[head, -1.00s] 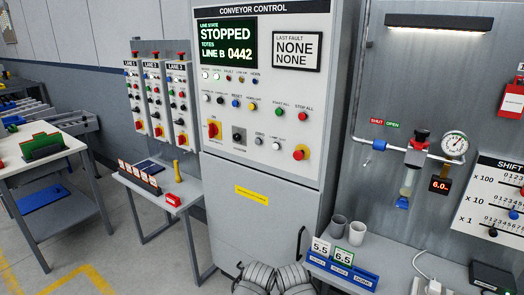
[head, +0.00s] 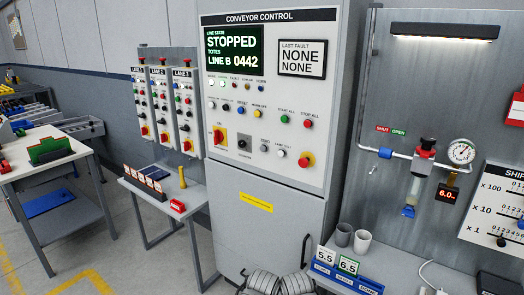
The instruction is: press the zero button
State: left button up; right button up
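The conveyor control panel (head: 262,95) stands in the middle of the head view, with its display reading STOPPED and LINE B 0442. Below the display are small lamps and a row of coloured buttons. The lower row holds a red-and-yellow rotary switch (head: 218,135), a black selector (head: 243,143), a small grey button (head: 264,148), a white button (head: 281,153) and a red mushroom button on yellow (head: 306,160). The labels are too small to read surely, so I cannot tell which button is zero. Neither of my grippers is in view.
Three lane boxes (head: 163,100) hang left of the cabinet above a small table (head: 150,200). Grey ribbed coils (head: 263,281) lie low before the cabinet. At right are two cups (head: 361,241), a pressure gauge (head: 461,152) and a shift board. Nothing blocks the panel's face.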

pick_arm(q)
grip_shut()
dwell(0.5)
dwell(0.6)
